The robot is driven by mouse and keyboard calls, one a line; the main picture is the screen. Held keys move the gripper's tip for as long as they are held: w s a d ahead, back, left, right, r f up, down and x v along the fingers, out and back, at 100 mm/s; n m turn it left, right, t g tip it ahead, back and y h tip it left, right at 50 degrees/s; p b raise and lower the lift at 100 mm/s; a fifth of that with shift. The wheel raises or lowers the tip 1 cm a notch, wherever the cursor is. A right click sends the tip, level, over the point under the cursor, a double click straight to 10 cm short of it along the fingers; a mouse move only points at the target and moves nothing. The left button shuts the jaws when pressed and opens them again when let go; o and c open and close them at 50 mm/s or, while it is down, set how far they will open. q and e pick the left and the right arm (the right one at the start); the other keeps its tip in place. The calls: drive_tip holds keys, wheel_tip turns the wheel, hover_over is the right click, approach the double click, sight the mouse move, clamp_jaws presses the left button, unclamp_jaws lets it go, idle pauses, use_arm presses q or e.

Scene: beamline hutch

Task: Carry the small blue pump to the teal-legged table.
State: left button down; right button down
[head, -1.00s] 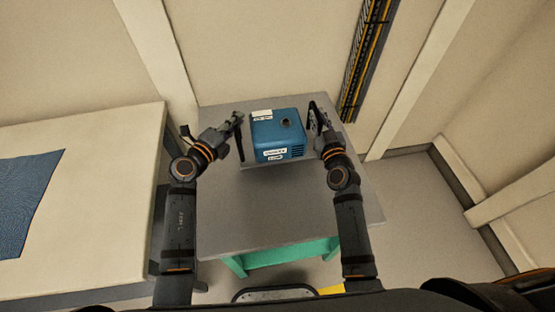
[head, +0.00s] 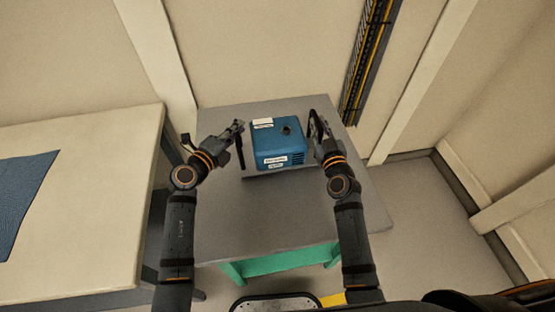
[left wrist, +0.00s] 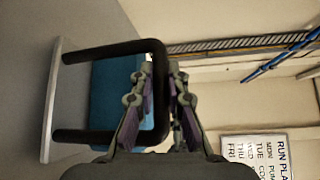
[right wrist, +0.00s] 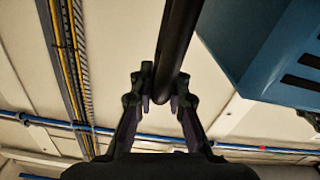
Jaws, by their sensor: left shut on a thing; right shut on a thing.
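The small blue pump (head: 277,150) is upright over the grey top of the teal-legged table (head: 265,215), toward its back. A dark band shows under it, and I cannot tell whether it rests on the top or hangs just above. My left gripper (head: 239,126) is shut on the black handle (left wrist: 105,51) at the pump's left side. My right gripper (head: 315,127) is shut on the dark handle bar (right wrist: 174,45) at its right side. The pump's blue wall and vent slots (right wrist: 265,50) show in the right wrist view.
A pale table (head: 75,215) with a blue mat (head: 20,200) stands close on the left. A wall with a cable tray (head: 368,60) is behind. The front of the grey top is bare. Open floor (head: 430,220) lies to the right.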

use_arm(q)
drive_tip(key=shift+w+f+b, duration=0.1)
drive_tip(key=shift+f+b, duration=0.5)
drive_tip(key=shift+f, duration=0.1)
use_arm(e)
drive_tip(key=shift+f, duration=0.8)
use_arm(q)
drive_tip(key=c, duration=1.8)
unclamp_jaws()
drive_tip(key=shift+f, duration=0.2)
use_arm(e)
drive_tip(key=c, duration=1.7)
unclamp_jaws()
drive_tip(key=shift+f, duration=0.2)
drive_tip(key=shift+c, duration=0.2)
use_arm(q)
drive_tip(key=o, duration=0.4)
drive_tip(key=shift+r, duration=0.15)
use_arm(e)
drive_tip(key=o, duration=0.4)
drive_tip(key=shift+s+r, duration=0.1)
drive_tip(key=shift+r, duration=0.1)
use_arm(q)
drive_tip(key=shift+o, duration=0.2)
drive_tip(key=v, duration=1.2)
use_arm(e)
drive_tip(key=s, duration=0.4)
drive_tip(key=s+d, duration=0.1)
drive_tip(key=s, duration=0.7)
drive_tip(key=shift+d, duration=0.15)
